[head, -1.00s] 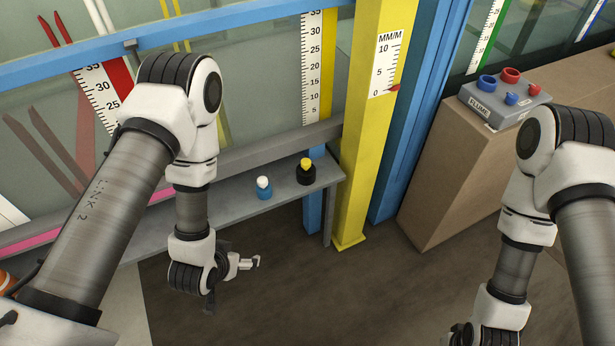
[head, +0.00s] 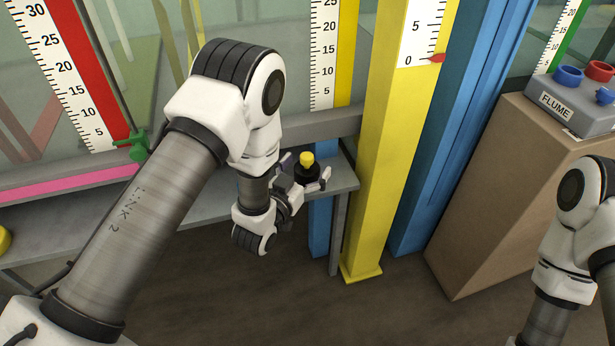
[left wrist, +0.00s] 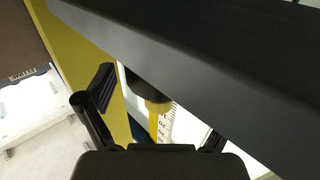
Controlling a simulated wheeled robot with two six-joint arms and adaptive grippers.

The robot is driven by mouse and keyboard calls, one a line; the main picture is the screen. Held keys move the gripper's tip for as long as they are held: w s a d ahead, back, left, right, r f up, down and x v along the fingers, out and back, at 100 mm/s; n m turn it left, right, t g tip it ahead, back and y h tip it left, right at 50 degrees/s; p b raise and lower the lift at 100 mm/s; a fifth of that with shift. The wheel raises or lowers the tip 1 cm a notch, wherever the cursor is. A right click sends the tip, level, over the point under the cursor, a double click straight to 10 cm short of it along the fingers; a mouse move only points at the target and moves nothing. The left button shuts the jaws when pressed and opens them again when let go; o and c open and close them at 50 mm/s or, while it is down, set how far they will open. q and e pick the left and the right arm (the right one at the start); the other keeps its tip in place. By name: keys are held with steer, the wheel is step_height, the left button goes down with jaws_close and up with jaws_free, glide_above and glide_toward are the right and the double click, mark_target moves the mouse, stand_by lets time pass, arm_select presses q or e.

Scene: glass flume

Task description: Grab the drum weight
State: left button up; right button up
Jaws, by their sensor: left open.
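The drum weight, which I take to be the black piece (head: 306,176) with a yellow top, stands upright on the grey shelf (head: 343,178). My left gripper (head: 305,170) is open, with one finger on each side of the black piece. I cannot tell whether the fingers touch it. In the left wrist view the yellow top (left wrist: 156,106) shows between the fingers of my left gripper (left wrist: 155,118), and a broad dark bar hides part of the body. My right gripper is out of view.
A yellow post (head: 390,140) and a blue post (head: 455,130) stand right of the shelf. A brown plinth (head: 500,200) carries a grey box labelled FLUME (head: 568,108). A green clamp (head: 137,147) sits at the left. Glass and a rail lie behind the shelf.

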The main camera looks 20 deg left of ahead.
arm_select(q)
steer(key=shift+w, duration=0.15)
jaws_close()
steer(key=shift+r, duration=0.1)
steer(key=shift+r, duration=0.1)
